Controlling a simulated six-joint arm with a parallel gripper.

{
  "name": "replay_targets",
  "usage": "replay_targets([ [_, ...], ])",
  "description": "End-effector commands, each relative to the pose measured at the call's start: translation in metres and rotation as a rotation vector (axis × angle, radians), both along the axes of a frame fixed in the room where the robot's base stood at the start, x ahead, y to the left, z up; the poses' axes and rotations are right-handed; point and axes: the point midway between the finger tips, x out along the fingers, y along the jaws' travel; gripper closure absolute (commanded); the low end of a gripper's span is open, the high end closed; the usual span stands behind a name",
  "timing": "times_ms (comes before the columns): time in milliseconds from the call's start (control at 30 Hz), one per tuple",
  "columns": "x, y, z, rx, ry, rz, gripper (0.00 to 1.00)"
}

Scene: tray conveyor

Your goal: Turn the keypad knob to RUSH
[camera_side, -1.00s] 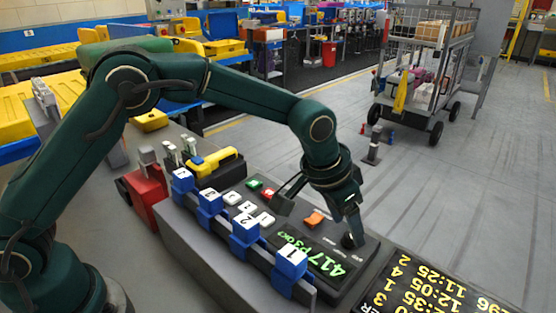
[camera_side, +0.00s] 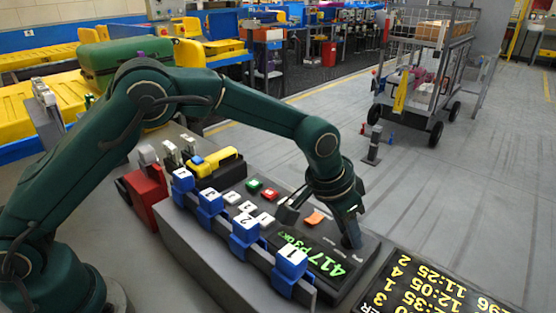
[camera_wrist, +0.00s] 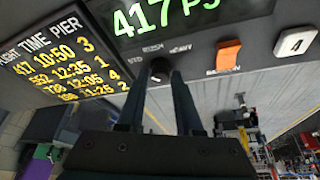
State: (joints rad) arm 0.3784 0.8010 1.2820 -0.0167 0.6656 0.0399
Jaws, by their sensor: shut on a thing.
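The keypad (camera_side: 345,288) is a dark sloped console with a green display reading 417. Its knob (camera_wrist: 160,68) is a small dark dial, with small STD, RUSH and HEAVY lettering around its far side in the wrist view. My gripper (camera_wrist: 161,78) has its two dark fingers on either side of the knob and is shut on it. In the side view my gripper (camera_side: 351,243) reaches down to the keypad's right end and hides the knob. I cannot tell which label the knob points to.
An orange switch (camera_side: 314,218) and several white, red and green keys sit on the keypad. Blue numbered blocks (camera_side: 245,228) line a rail along its near edge. A flight board (camera_side: 430,285) lies to the right. A yellow scanner (camera_side: 215,162) stands behind.

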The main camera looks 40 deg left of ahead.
Motion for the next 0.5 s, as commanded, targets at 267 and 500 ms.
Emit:
replay_targets([
  [267,0.0007,0.0018,0.0002,-0.001,0.001,-0.122,1.00],
  [500,0.0014,0.0030,-0.0001,-0.002,0.002,-0.316,1.00],
])
